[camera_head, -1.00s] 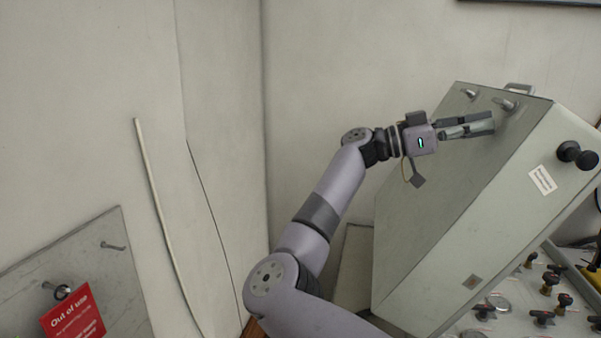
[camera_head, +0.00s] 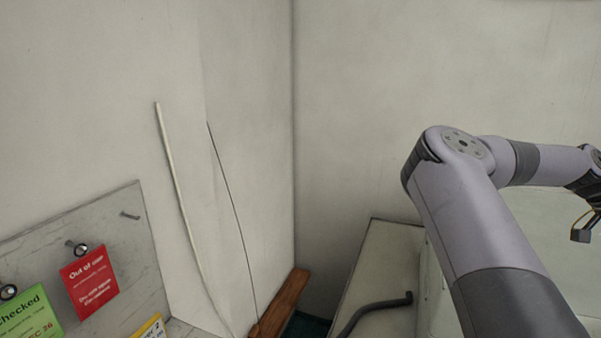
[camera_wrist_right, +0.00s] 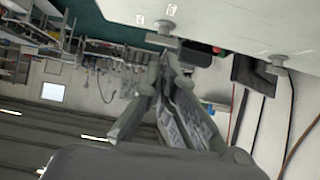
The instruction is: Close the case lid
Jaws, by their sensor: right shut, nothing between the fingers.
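The pale case lid (camera_head: 545,228) shows partly in the head view at the lower right, behind my right arm; most of it is hidden or out of frame. In the right wrist view a pale panel that looks like the lid (camera_wrist_right: 240,25) fills the upper right, with two metal fittings (camera_wrist_right: 276,66) along its edge. My right gripper (camera_wrist_right: 165,65) is shut and empty, its tips close to one fitting; I cannot tell whether they touch. My left gripper is not in view.
A pale box or ledge (camera_head: 385,262) with a dark curved bar (camera_head: 375,309) stands left of the case. A grey board (camera_head: 125,245) with a red tag (camera_head: 90,280) and a green tag (camera_head: 30,315) is at lower left. A wooden strip (camera_head: 282,303) lies by the wall corner.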

